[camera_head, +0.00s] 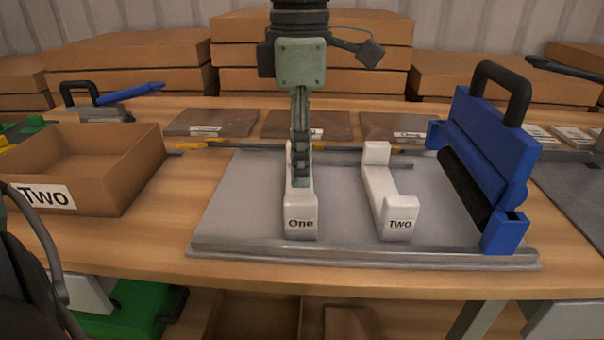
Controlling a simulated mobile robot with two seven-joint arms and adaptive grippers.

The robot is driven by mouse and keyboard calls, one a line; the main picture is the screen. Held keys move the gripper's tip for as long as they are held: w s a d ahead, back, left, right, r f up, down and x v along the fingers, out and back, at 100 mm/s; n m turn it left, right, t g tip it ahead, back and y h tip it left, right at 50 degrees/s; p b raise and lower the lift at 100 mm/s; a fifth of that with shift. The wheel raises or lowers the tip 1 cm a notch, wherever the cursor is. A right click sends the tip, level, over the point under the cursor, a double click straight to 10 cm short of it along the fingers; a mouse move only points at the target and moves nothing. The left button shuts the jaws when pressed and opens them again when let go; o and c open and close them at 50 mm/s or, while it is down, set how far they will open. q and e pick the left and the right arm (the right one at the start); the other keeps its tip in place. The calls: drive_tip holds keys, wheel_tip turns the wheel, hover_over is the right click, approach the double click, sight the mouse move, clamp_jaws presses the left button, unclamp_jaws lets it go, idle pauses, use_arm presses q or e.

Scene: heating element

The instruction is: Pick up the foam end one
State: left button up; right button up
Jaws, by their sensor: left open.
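Foam end one (300,210), a white block labelled "One", stands on the grey metal tray (258,215) in the middle of the camera_head view. My left gripper (302,178) comes down from above and is open. Its fingers are seen edge-on, in front of the block's upper part and hiding some of it. I cannot tell whether they touch the foam. Foam end two (398,222), labelled "Two", stands to the right on the same tray. My right gripper is not in view.
A blue tool with a black handle and dark roller (490,160) stands at the tray's right. An open cardboard box (90,185) labelled "Two" sits on the left. Flat labelled brown panels (210,122) and stacked cartons (130,60) lie behind. The tray between the two foam ends is clear.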

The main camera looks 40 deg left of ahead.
sight(301, 199)
use_arm(q)
drive_tip(key=shift+f, duration=0.3)
drive_tip(key=f, duration=0.6)
drive_tip(key=shift+s+d+f+p, duration=0.15)
drive_tip(key=shift+s+d+p, duration=0.15)
drive_tip(key=shift+s, duration=0.1)
drive_tip(key=shift+f, duration=0.35)
clamp_jaws()
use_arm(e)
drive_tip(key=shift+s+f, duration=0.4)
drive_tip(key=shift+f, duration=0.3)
